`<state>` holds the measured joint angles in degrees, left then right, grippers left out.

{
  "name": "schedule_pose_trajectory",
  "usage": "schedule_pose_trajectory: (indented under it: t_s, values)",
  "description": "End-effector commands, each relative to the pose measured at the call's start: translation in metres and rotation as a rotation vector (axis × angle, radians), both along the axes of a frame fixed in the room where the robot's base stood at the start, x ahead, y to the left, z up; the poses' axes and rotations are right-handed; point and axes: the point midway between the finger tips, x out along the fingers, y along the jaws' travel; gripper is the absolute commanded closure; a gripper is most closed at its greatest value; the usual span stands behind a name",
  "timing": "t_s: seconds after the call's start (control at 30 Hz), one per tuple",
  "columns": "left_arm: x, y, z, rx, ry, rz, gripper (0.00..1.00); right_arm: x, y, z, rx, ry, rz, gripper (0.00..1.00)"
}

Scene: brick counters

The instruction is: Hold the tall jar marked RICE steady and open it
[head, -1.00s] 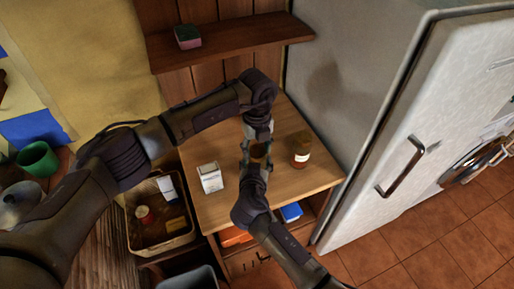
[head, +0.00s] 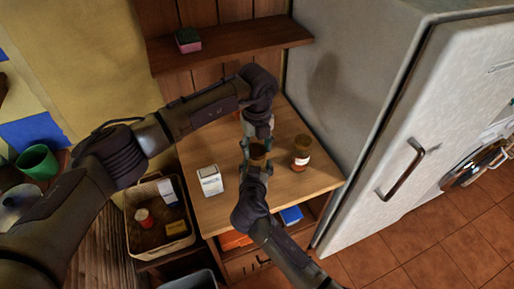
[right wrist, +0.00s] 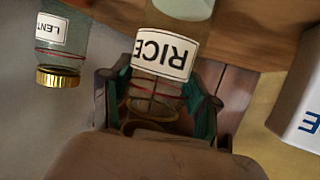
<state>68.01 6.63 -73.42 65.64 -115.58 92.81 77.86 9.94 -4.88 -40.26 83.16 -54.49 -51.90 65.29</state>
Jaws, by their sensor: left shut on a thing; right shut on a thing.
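The tall RICE jar (right wrist: 163,50) is glass with a white label, shown upside down in the right wrist view. In the head view its brownish upper end (head: 258,153) shows between my grippers. My right gripper (head: 256,164) is shut around the jar's upper part, one finger on each side (right wrist: 155,98). My left gripper (head: 257,142) is just above the jar's top, pointing down, and shut on the lid, which its fingers mostly hide.
A jar marked LENT (right wrist: 62,45) with a gold lid stands to the right on the wooden counter (head: 310,182); a white box (head: 210,181) stands to the left. A basket (head: 163,243) sits lower left, the fridge (head: 400,150) to the right. A shelf (head: 235,45) overhangs behind.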

Motion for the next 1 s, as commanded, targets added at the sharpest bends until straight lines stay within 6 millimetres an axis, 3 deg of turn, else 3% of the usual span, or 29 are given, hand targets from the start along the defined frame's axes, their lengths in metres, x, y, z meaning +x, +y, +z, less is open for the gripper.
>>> schedule_pose_trajectory:
  t_s: [0.33,0.63,0.87,0.9,1.0]
  values:
    - [0.000,0.000,0.003,-0.001,-0.001,0.000,0.88,0.000,0.000,0.000,0.000,0.000,0.000,1.00]
    - [0.001,0.000,0.037,0.000,-0.003,-0.001,0.88,0.000,0.000,0.000,0.000,0.000,0.000,1.00]
    - [0.000,0.000,0.040,0.000,0.001,0.000,0.88,0.000,0.000,0.000,0.000,0.000,0.000,1.00]
    - [0.000,0.000,0.040,0.000,0.000,0.000,0.88,0.000,0.000,0.000,0.000,0.000,0.000,0.38]
    - [0.000,0.000,0.040,0.000,0.000,0.000,0.88,0.000,0.000,0.000,0.000,0.000,0.000,0.22]
